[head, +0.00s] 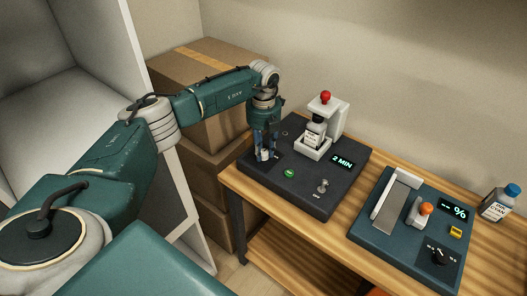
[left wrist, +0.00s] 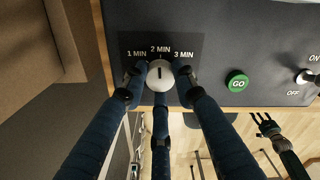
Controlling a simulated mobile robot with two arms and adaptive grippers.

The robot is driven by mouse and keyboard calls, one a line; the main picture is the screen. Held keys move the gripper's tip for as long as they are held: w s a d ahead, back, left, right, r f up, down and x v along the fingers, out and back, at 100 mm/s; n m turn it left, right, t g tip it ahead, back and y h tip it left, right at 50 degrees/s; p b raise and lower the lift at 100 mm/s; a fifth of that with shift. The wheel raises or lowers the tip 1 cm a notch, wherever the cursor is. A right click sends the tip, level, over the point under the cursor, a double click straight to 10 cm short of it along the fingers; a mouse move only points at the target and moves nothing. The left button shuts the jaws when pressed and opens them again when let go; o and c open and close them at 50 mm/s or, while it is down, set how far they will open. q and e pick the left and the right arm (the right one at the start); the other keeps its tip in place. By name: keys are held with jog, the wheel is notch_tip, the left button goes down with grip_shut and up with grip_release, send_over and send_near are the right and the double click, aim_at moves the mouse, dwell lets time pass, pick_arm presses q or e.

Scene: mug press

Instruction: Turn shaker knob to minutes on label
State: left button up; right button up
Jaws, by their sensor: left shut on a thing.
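The shaker (head: 330,190) is a dark box on the wooden table, with a lit display (head: 342,160) reading "2 MIN". Its round pale knob (left wrist: 160,76) has a dark pointer line aimed at the middle "2 MIN" mark, between "1 MIN" and "3 MIN". My left gripper (head: 264,155) is shut on the knob, its blue fingers around it in the left wrist view (left wrist: 160,84). A labelled bottle (head: 314,131) stands in the white holder; its label is too small to read. A dark fingered shape (left wrist: 268,128), perhaps my right gripper, shows low in the left wrist view.
A green GO button (left wrist: 237,81) and an ON/OFF switch (head: 322,186) sit right of the knob. A teal device (head: 365,238) with a "%" display and a blue-capped bottle (head: 499,204) stand farther right. Cardboard boxes (head: 205,120) are stacked at the left.

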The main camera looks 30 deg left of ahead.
aim_at(264, 152)
pick_arm(q)
jog(key=shift+w+a+r+m, duration=0.1)
jog(key=shift+w+r+m, duration=0.1)
jog(key=shift+m, duration=0.2)
jog(key=o, duration=1)
jog(key=shift+o, duration=0.8)
jog(key=shift+s+f, duration=0.1)
jog(key=shift+f, duration=0.05)
notch_tip(264, 152, up, 12)
